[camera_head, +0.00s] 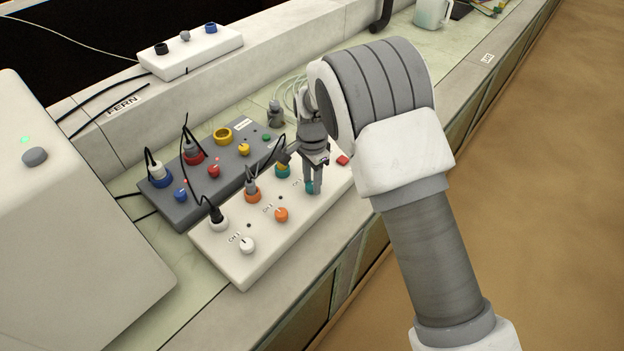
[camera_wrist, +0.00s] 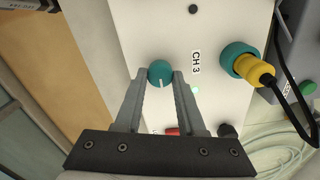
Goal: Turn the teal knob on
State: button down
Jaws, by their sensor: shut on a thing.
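The teal knob (camera_head: 310,187) sits on the white panel box (camera_head: 243,277), toward its right end. My gripper (camera_head: 314,182) points down over the box, with its fingers around the knob. In the wrist view the teal knob (camera_wrist: 160,72) lies between the two fingertips (camera_wrist: 160,78), and my gripper is shut on it. Its white pointer line points toward the bottom of that picture, toward my palm. A small green light (camera_wrist: 195,90) glows beside the knob near the "CH 3" label. The fingers hide part of the knob in the head view.
An orange knob (camera_head: 281,214) and a white knob (camera_head: 247,245) sit along the same box. A teal socket (camera_wrist: 239,60) holds a yellow plug (camera_wrist: 262,74) with a black cable. A red button (camera_head: 343,160) is near my fingers. A grey panel box (camera_head: 170,215) stands behind.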

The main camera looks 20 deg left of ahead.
dwell(0.5)
jog(key=c, duration=0.5)
grip_release()
notch_tip(320, 180, up, 18)
jog(key=p, duration=0.1)
jog(key=shift+f, duration=0.25)
jog(key=shift+d+r, duration=0.1)
